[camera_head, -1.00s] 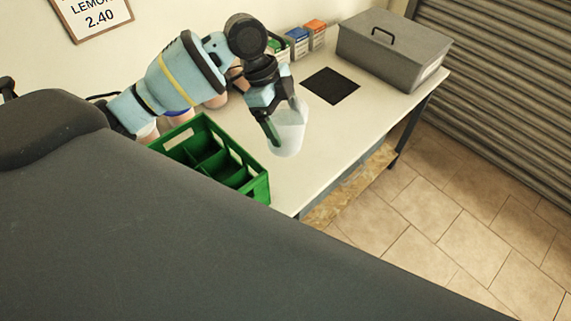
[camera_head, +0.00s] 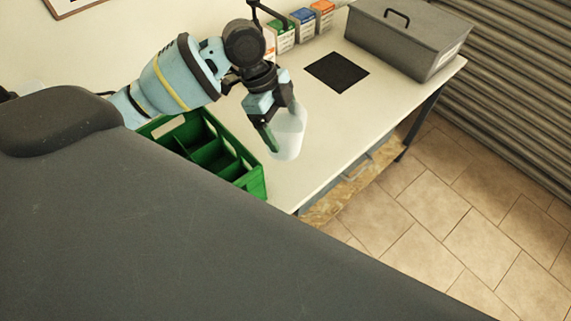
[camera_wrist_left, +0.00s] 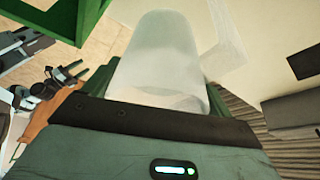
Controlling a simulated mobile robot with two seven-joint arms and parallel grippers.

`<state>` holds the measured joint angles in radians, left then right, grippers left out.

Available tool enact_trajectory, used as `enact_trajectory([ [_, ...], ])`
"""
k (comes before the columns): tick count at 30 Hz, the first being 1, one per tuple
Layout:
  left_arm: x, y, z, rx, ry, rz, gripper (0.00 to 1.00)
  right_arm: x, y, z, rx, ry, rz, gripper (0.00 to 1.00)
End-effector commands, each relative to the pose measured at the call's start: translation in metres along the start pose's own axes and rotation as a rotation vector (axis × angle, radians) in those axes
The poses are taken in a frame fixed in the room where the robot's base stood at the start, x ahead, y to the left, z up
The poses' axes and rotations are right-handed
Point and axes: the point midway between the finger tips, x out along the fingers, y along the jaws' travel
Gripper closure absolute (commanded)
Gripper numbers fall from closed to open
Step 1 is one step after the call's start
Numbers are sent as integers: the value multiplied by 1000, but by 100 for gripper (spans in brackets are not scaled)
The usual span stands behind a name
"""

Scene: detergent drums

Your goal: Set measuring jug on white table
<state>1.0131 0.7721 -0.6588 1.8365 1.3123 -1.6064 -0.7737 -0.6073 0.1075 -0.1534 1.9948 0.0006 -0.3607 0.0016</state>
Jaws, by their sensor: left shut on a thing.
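The measuring jug (camera_head: 290,138) is a translucent whitish vessel. My left gripper (camera_head: 281,122) is shut on it and holds it over the near part of the white table (camera_head: 325,126), to the right of the green crate. Whether the jug's base touches the tabletop, I cannot tell. In the left wrist view the jug (camera_wrist_left: 158,55) fills the middle above the gripper's dark edge, and the pale tabletop shows behind it.
A green divided crate (camera_head: 258,184) stands at the table's left. A black mat (camera_head: 337,72) lies farther back. A grey lidded box (camera_head: 405,38) and several small cartons, one orange (camera_head: 322,14), stand at the back. Tabletop between jug and mat is clear.

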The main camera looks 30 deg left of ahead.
Motion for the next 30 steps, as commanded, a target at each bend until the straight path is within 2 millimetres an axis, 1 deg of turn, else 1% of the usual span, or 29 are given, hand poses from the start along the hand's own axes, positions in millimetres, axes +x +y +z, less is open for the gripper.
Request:
enact_trajectory([
  [2,-1,-1,-1,1,1,-4,58,0,0,-5,-1,9,0,45],
  [5,5,0,2,0,1,-2,58,1,0,-5,-1,10,0,45],
  [12,36,0,15,-1,1,1,58,3,1,0,-2,1,-1,45],
  [14,41,0,17,0,0,-1,58,3,1,2,-3,-2,-1,45],
  [20,45,-1,18,2,1,-5,58,3,1,5,-5,-8,-1,45],
  [23,49,0,20,0,1,-3,58,4,1,6,-5,-10,-1,45],
  [26,60,0,25,-1,1,-1,58,4,1,7,-5,-13,-1,45],
  [30,79,0,32,-1,1,0,58,4,1,10,-4,-17,-2,45],
])
